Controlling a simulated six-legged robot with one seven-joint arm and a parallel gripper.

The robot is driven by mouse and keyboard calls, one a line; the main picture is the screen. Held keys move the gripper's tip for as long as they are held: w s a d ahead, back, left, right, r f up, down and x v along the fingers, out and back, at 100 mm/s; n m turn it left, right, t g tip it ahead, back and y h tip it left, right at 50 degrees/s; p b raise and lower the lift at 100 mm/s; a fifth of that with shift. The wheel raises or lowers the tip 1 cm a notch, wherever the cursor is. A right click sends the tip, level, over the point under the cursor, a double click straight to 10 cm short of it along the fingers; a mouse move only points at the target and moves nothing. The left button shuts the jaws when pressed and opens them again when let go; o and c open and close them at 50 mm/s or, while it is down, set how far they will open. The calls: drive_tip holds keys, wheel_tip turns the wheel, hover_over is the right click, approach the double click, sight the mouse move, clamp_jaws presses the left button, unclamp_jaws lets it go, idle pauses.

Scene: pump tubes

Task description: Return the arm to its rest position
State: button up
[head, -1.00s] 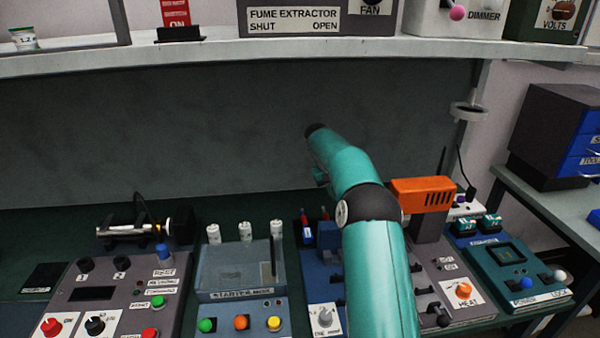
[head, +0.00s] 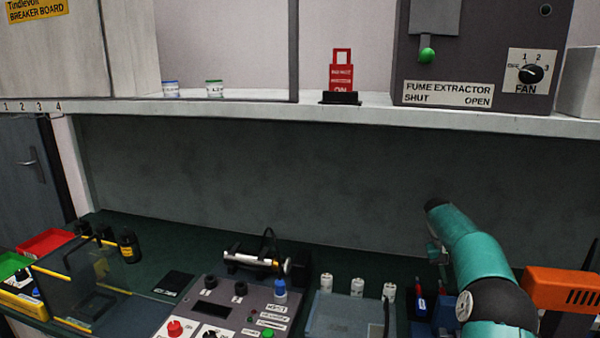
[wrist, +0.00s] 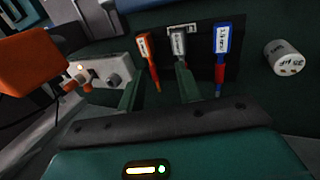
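My teal arm (head: 474,255) stands at the lower right in the head view, bent over the bench, with its dark joint near the bottom edge. The head view does not clearly show my gripper. In the wrist view my gripper (wrist: 159,74) has its two green fingers apart, with nothing seen held between them. Beyond the fingers is a dark rack with an orange-handled tool (wrist: 145,48), a grey-handled tool (wrist: 178,42) and a blue-handled tool (wrist: 221,45). The fingers overlap the rack in the picture; I cannot tell whether they touch it.
An orange device (head: 562,290) stands just right of my arm. A white labelled cylinder (wrist: 284,57) is right of the rack. A grey control panel (head: 215,308) and a metal tube device (head: 252,262) are to the left. A shelf (head: 250,112) carrying the fume extractor (head: 470,55) runs above.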

drive_tip(key=s+a+r+n+t, duration=0.1)
drive_tip(key=s+a+r+t, duration=0.1)
drive_tip(key=s+a+r, duration=0.6)
drive_tip(key=s+a+r+n+t, duration=0.1)
drive_tip(key=s+a+r, duration=0.4)
drive_tip(key=a+r, duration=0.45)
drive_tip(key=s+a+f+t+y, duration=0.1)
drive_tip(key=s+a, duration=0.2)
drive_tip(key=s, duration=0.6)
drive_tip(key=s+a+f+t+y, duration=0.1)
drive_tip(key=s+a, duration=0.3)
drive_tip(key=s, duration=0.5)
drive_tip(key=s+a+f+n+t+y, duration=0.1)
drive_tip(key=s+a+f+y, duration=0.1)
drive_tip(key=s, duration=0.7)
drive_tip(key=shift+s+a+f+t, duration=0.3)
drive_tip(key=shift+a+f, duration=0.2)
drive_tip(key=shift+a, duration=0.55)
